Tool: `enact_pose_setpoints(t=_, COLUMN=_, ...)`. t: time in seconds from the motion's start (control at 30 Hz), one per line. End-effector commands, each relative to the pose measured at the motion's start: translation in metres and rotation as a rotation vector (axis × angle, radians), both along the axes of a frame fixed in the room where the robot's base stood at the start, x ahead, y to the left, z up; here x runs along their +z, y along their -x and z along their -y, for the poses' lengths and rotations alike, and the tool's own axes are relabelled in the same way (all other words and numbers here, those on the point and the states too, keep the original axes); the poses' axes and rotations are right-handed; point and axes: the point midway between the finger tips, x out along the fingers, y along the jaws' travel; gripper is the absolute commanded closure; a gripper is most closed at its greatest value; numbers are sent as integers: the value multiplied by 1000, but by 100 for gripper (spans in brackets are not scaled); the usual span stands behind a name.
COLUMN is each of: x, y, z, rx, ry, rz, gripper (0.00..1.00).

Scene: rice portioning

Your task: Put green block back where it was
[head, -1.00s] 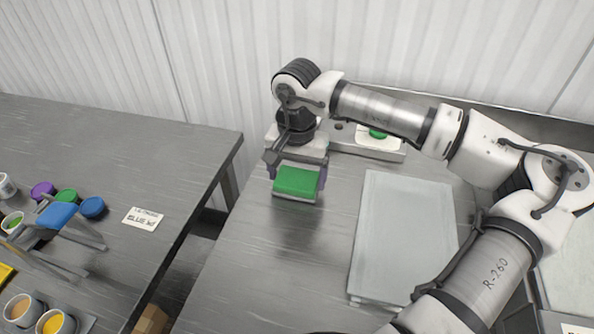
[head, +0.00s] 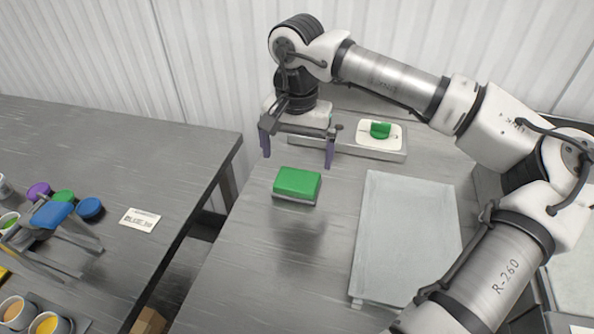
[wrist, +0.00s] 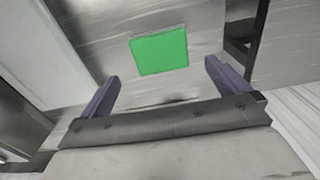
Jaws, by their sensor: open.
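The green block (head: 297,182), with a grey lower part, rests on the metal table in the head view, left of the flat grey tray. In the wrist view the green block (wrist: 159,51) shows from above as a green square beyond and between the two fingers. My gripper (head: 298,160) is open and empty, with its purple fingers spread wide. It is above and behind the block and does not touch it. In the wrist view my gripper (wrist: 160,75) has both fingertips apart with nothing between them.
A grey tray (head: 408,230) lies right of the block. A white holder with a green knob (head: 380,130) stands at the back by the wall. On the separate left table (head: 110,150) are colored cups, a blue-topped rack and a label card (head: 140,219). A gap separates the tables.

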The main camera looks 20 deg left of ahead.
Motion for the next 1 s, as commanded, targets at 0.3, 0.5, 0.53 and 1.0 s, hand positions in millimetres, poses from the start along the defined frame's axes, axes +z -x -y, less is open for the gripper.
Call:
enact_pose_setpoints(t=0.3, x=51, y=0, z=0, rx=-1, ry=0, rz=1, gripper=0)
enact_pose_setpoints(t=0.5, x=59, y=0, z=0, rx=1, ry=0, rz=-1, gripper=0)
enact_pose_setpoints(t=0.53, x=59, y=0, z=0, rx=1, ry=0, rz=-1, gripper=0)
enact_pose_setpoints(t=1.0, x=58, y=0, z=0, rx=0, ry=0, rz=-1, gripper=0)
